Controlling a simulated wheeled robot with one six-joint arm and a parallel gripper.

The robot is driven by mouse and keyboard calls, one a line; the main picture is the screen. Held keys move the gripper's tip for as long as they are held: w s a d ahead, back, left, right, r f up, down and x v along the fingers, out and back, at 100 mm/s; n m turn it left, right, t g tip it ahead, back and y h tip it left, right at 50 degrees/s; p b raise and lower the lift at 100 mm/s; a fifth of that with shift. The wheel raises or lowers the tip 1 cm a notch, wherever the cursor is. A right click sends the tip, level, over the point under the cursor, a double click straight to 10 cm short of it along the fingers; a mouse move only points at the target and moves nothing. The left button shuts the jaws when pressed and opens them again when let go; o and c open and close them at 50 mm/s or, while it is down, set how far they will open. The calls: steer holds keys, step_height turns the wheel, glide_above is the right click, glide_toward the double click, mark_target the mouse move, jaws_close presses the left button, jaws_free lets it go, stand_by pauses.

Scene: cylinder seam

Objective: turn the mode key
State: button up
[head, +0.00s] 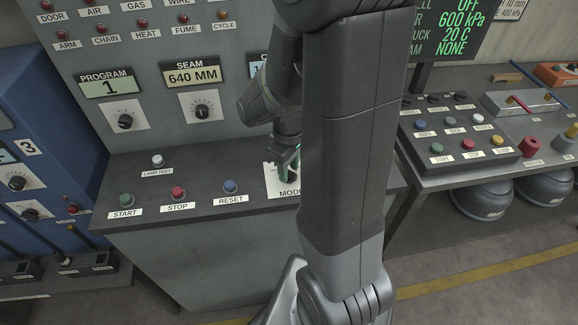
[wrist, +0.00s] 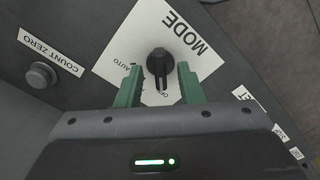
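The mode key (wrist: 159,62) is a black knob on a white plate (wrist: 118,50) marked MODE in the wrist view. Its narrow grip points down in that view, toward a small label that I cannot read surely; AUTO is printed to its left. My gripper (wrist: 158,72) is open, with one green finger on each side of the key. Gaps show between the fingers and the key. In the head view my gripper (head: 286,170) is over the MODE plate (head: 271,183), and my arm hides the key and part of the plate.
A COUNT ZERO button (wrist: 41,75) lies left of the plate in the wrist view. In the head view a RESET button (head: 230,186), a STOP button (head: 178,193) and a START button (head: 127,200) line the console. The upright panel (head: 150,50) rises behind.

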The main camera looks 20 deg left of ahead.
mark_target(289, 171)
step_height(289, 171, up, 14)
stand_by(0.7)
steer(key=shift+f, duration=0.1)
step_height(289, 171, down, 14)
steer(key=shift+r, duration=0.1)
stand_by(0.8)
